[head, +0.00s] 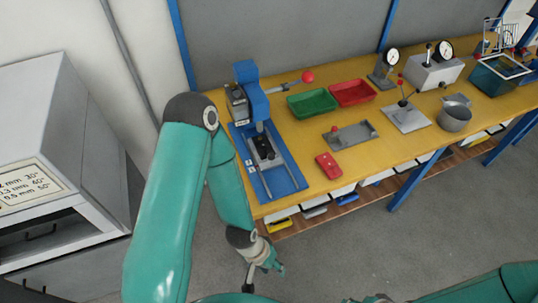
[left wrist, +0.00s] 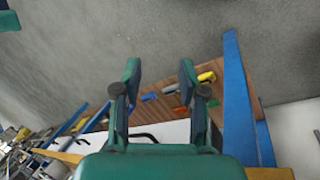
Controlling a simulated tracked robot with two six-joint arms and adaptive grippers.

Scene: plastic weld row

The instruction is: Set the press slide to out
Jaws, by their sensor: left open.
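The blue press (head: 250,92) stands at the left end of the yellow bench, with a red-knobbed lever to its right. Its dark slide (head: 263,150) sits on two pale rails over the blue base plate (head: 285,182). The slide is at the rear of the rails, close under the ram; the front part of the rails is bare. My left gripper (head: 272,266) is open and empty, in front of and below the bench edge, apart from the press. Its two spread fingers show in the left wrist view (left wrist: 160,78). My right gripper cannot be made out.
Green (head: 312,103) and red (head: 352,92) trays, a grey fixture (head: 351,135) and a small red block (head: 328,166) lie right of the press. A grey cabinet (head: 60,150) stands left.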

